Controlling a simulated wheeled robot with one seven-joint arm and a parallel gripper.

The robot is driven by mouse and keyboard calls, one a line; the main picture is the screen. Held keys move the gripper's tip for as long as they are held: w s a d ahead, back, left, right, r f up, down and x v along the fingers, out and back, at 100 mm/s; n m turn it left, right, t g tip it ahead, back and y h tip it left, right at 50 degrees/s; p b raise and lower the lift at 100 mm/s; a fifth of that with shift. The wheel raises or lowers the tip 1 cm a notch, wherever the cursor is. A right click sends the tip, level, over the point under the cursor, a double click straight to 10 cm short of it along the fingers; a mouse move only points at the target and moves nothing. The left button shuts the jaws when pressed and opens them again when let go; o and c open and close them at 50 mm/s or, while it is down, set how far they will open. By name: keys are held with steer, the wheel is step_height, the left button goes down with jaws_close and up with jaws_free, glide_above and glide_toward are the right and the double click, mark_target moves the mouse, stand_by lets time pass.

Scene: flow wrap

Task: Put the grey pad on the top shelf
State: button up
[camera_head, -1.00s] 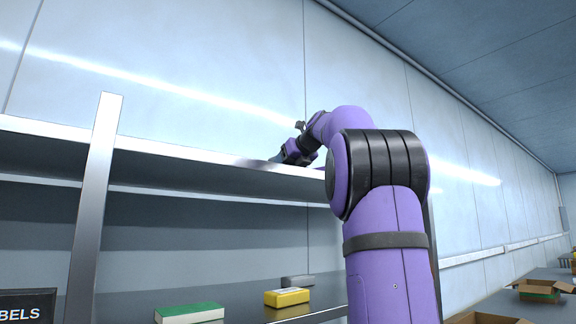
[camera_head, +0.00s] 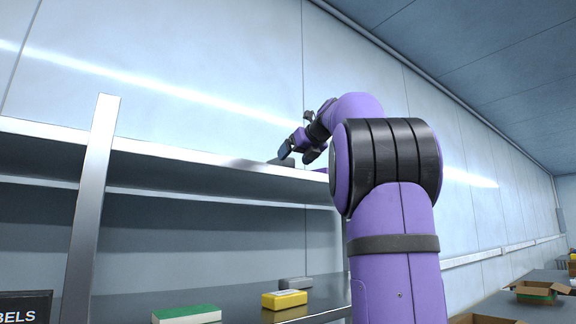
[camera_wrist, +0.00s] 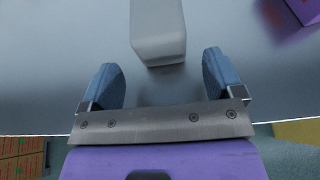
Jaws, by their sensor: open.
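The grey pad (camera_wrist: 158,28) lies on the top shelf (camera_wrist: 60,40). In the wrist view it is a pale grey block with rounded edges, its near end just ahead of my gripper (camera_wrist: 160,72). The blue fingers stand apart on either side with a clear gap to the pad, so my gripper is open and empty. In the head view my gripper (camera_head: 286,150) is above the front edge of the top shelf (camera_head: 200,165), and a small grey piece of the pad (camera_head: 288,162) shows beside the fingers. The rest of it is hidden there.
On the lower shelf are a green-and-white block (camera_head: 187,314), a yellow block (camera_head: 284,299) and another grey block (camera_head: 296,282). A metal upright (camera_head: 92,200) stands at the left. A purple shape (camera_wrist: 292,15) shows at the wrist view's upper right. Open cartons (camera_head: 537,291) are far right.

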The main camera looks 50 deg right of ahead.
steer(key=v, duration=0.6)
steer(key=shift+s, duration=0.2)
steer(key=shift+a, duration=0.1)
